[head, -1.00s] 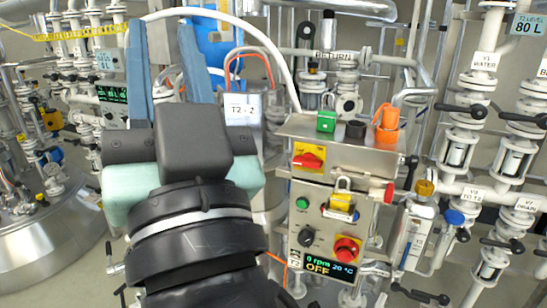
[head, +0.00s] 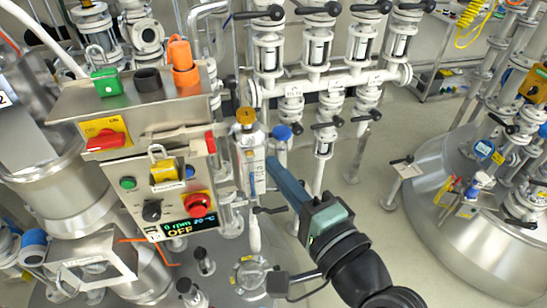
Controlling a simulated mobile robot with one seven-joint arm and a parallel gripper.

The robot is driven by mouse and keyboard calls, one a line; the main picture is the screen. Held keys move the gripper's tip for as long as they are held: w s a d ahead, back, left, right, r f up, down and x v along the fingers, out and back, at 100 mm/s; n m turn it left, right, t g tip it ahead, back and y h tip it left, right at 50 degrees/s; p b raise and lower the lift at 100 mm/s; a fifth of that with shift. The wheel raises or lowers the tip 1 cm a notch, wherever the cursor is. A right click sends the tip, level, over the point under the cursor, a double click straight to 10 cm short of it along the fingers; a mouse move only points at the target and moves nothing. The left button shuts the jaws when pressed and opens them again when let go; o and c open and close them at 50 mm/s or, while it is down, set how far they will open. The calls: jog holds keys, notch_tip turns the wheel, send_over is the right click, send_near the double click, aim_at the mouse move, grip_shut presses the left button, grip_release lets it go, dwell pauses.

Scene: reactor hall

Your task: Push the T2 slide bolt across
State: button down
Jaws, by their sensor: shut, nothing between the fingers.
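The T2 control box (head: 165,190) stands at the left on its steel housing. A rod with a red end (head: 210,142) sticks out at the box's upper right side; it looks like the slide bolt, but I cannot read a label on it. My gripper (head: 273,163) is to the right of the box, with its blue-grey fingers together and empty, pointing up and left. The fingertips appear near the blue knob (head: 282,132) and the white gauge unit, apart from the red end in the picture. I cannot tell the depth between them.
A brass-coloured cap (head: 246,117) tops the fitting between the box and my gripper. The box carries a red knob (head: 198,204) and a yellow padlocked switch (head: 164,172). White valve pipes (head: 325,80) stand behind. A large steel tank (head: 480,220) is at the right.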

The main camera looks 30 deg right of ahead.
jog(key=w+a+p, duration=0.3)
jog(key=w+p, duration=0.1)
jog(key=w, duration=0.5)
jog(key=shift+a+p, duration=0.3)
jog(key=shift+p, duration=0.05)
jog(key=shift+w, duration=0.1)
